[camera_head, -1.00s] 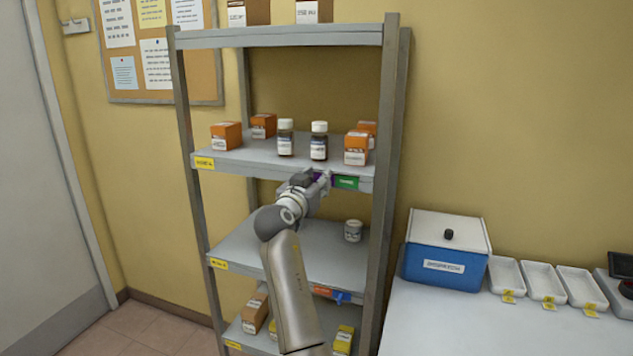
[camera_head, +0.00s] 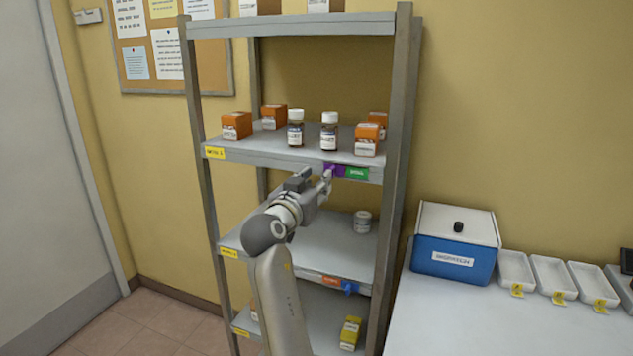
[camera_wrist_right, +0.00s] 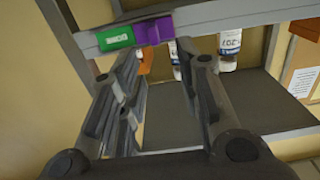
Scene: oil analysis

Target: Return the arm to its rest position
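My right arm reaches up in front of the metal shelf rack (camera_head: 400,120). My right gripper (camera_head: 327,178) is just below and in front of the front edge of the shelf with the bottles. In the right wrist view its two fingers (camera_wrist_right: 160,60) stand apart with nothing between them. A purple clip (camera_head: 334,170) sits on that shelf edge beside a green label (camera_head: 357,173). In the wrist view the purple clip (camera_wrist_right: 153,32) is just beyond the fingertips, apart from them. My left gripper is not in view.
Two dark bottles (camera_head: 329,135) and several orange boxes (camera_head: 367,140) stand on the shelf above. A small white jar (camera_head: 362,222) is on the shelf below, with a blue clip (camera_head: 350,287) on its edge. A blue box (camera_head: 453,256) and white trays (camera_head: 553,275) are on the right-hand table.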

